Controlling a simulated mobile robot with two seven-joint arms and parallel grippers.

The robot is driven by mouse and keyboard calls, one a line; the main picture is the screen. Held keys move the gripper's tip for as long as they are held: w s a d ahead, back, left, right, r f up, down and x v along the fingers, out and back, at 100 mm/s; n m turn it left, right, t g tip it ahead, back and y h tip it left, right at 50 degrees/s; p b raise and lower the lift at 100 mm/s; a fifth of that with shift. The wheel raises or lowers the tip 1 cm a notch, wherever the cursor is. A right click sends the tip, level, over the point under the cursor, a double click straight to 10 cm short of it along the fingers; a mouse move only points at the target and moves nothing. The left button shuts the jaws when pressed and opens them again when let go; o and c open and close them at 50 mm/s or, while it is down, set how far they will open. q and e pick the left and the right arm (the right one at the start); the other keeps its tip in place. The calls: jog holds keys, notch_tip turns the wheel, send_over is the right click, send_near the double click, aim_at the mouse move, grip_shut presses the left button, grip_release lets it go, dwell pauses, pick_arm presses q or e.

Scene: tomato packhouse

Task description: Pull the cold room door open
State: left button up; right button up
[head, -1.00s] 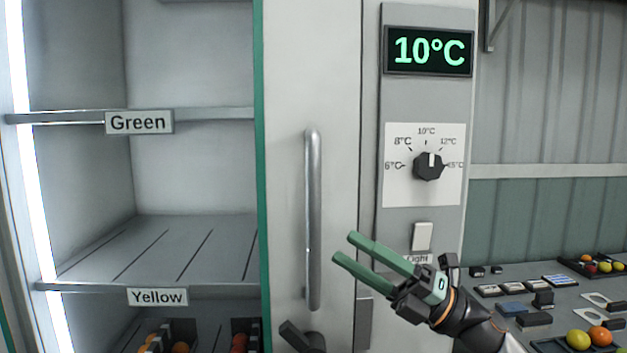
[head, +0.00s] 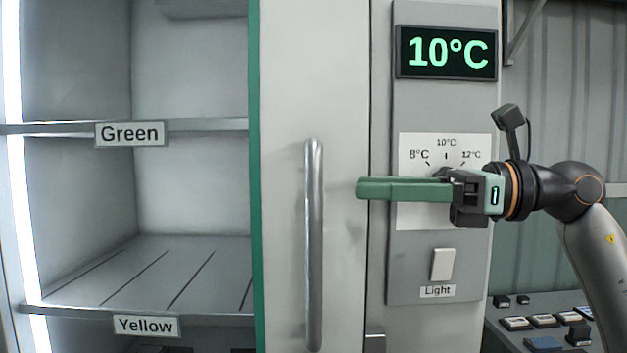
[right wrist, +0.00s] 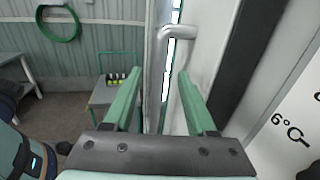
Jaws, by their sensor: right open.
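The cold room door (head: 283,90) is a pale panel with a green left edge. Its upright metal handle (head: 313,245) is in the middle of the head view, and its bent top end also shows in the right wrist view (right wrist: 180,33). My right gripper (head: 360,188) is open and empty, level and pointing left, with its fingertips a little right of the handle in the head view. In the right wrist view the handle stands beyond the tips, roughly between the two fingers. My left gripper's fingers do not show.
Shelves labelled Green (head: 130,134) and Yellow (head: 146,325) are left of the door's edge. A temperature display (head: 447,52) reading 10°C and a light switch (head: 443,264) are on the right panel. My right gripper partly hides the dial. A bench (head: 500,342) stands at lower right.

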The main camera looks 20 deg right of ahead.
jog(key=p+x, duration=0.1)
jog(key=x, duration=0.7)
jog(key=shift+c, duration=0.2)
grip_shut()
dwell(1.1)
